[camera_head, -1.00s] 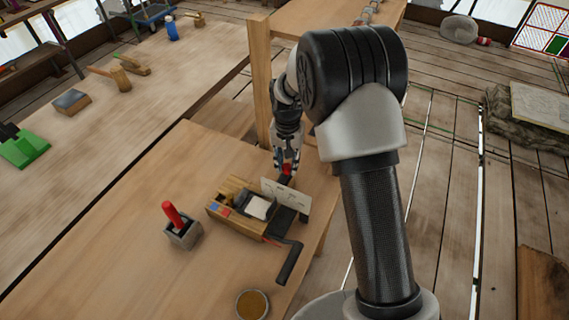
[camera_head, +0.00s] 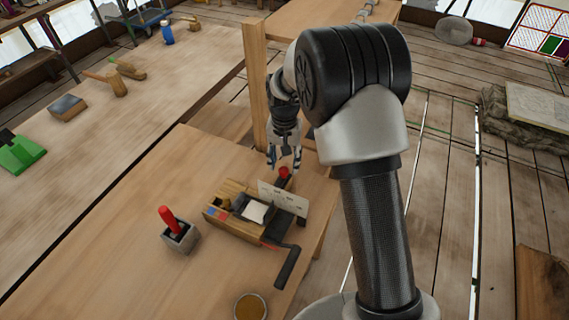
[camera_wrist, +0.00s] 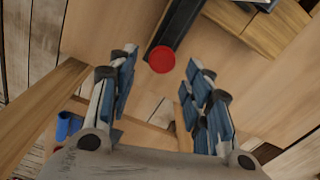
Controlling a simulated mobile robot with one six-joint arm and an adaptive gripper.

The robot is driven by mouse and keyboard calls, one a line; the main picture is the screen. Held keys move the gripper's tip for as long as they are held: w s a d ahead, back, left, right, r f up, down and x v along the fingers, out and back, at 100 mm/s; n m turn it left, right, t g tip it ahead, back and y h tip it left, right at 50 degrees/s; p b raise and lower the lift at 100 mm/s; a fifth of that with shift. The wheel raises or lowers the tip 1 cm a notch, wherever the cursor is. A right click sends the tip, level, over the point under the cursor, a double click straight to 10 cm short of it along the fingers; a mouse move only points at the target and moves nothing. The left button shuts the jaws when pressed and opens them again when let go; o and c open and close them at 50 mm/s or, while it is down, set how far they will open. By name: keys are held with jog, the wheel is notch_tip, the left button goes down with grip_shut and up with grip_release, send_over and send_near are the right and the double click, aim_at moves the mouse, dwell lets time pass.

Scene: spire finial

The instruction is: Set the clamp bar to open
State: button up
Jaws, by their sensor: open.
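The clamp bar (camera_head: 277,183) is a dark bar with a red knob at its end, on the far side of a wooden block device (camera_head: 226,220). In the wrist view the bar (camera_wrist: 180,25) comes down from the top edge and ends in the red knob (camera_wrist: 161,60). My gripper (camera_head: 284,164) is open just above the knob. In the wrist view the gripper (camera_wrist: 161,62) has its blue-grey fingers spread, one on each side of the knob, with visible gaps. A pale upright plate (camera_head: 283,200) hides part of the bar in the head view.
A black crank handle (camera_head: 287,267) sticks out at the device's near side. A grey holder with a red handle (camera_head: 169,220) and a round brown-filled dish (camera_head: 250,306) stand on the table (camera_head: 130,260). A wooden post (camera_head: 256,90) rises close behind my gripper.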

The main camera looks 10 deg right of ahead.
notch_tip(320, 180, up, 10)
dwell(0.3)
dwell(0.3)
jog(key=s+d+r+n+t, duration=0.2)
jog(key=s+d+r, duration=0.2)
jog(key=s+r, duration=0.95)
jog(key=s+d+f+n+t, duration=0.1)
jog(key=s+d+t, duration=0.1)
jog(key=s, duration=1.5)
jog(key=shift+s+n+t, duration=0.3)
jog(key=shift+s+n, duration=0.05)
jog(key=shift+n, duration=0.05)
